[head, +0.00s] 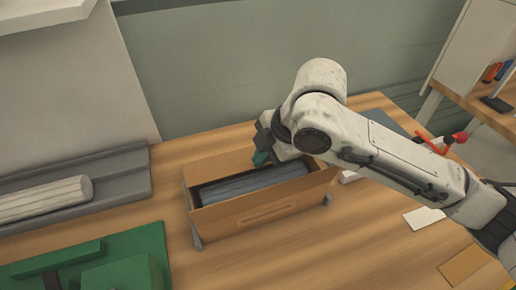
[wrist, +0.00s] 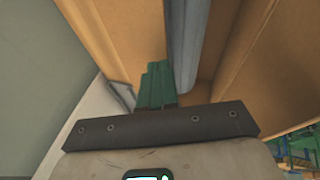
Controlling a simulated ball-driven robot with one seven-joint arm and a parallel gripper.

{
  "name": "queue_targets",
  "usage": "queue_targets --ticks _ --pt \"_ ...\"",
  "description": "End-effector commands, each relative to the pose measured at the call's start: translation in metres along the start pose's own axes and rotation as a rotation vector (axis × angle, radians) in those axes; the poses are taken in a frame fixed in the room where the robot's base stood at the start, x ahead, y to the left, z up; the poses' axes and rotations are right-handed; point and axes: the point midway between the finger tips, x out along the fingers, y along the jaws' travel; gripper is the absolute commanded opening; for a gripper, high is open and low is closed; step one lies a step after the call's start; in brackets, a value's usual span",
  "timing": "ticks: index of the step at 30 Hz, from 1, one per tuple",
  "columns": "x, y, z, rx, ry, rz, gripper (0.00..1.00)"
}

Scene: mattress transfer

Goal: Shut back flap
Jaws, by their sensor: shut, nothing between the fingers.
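An open cardboard box (head: 245,215) stands on the wooden table, with a grey-blue mattress (head: 235,187) inside. The back flap (head: 220,165) stands up along the box's far side, partly hidden by my arm. In the wrist view a cardboard panel (wrist: 115,35), which looks like the back flap, rises left of my fingers, and the mattress (wrist: 183,45) shows as a grey strip to their right. My gripper (head: 260,158) is shut and empty, its green fingertips (wrist: 157,85) at the box's far edge. I cannot tell whether they touch the flap.
A grey tray (head: 125,165) with a pale roll (head: 45,198) lies at the left. A green fixture (head: 130,250) is at the front left. White cards (head: 424,218) lie right of the box. A wall stands close behind the table.

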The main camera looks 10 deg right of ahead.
Motion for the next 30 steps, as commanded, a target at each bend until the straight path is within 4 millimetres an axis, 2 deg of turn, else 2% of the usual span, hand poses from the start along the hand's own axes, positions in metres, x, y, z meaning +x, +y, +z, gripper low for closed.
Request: queue_targets --ticks 1,10,30 --pt "0.0056 -0.0046 0.0010 -0.007 0.002 0.026 0.00" --pt "0.0095 -0.0103 0.0019 -0.013 -0.003 0.039 0.00" --pt "0.0100 -0.0109 0.0022 -0.012 -0.003 0.038 0.00"
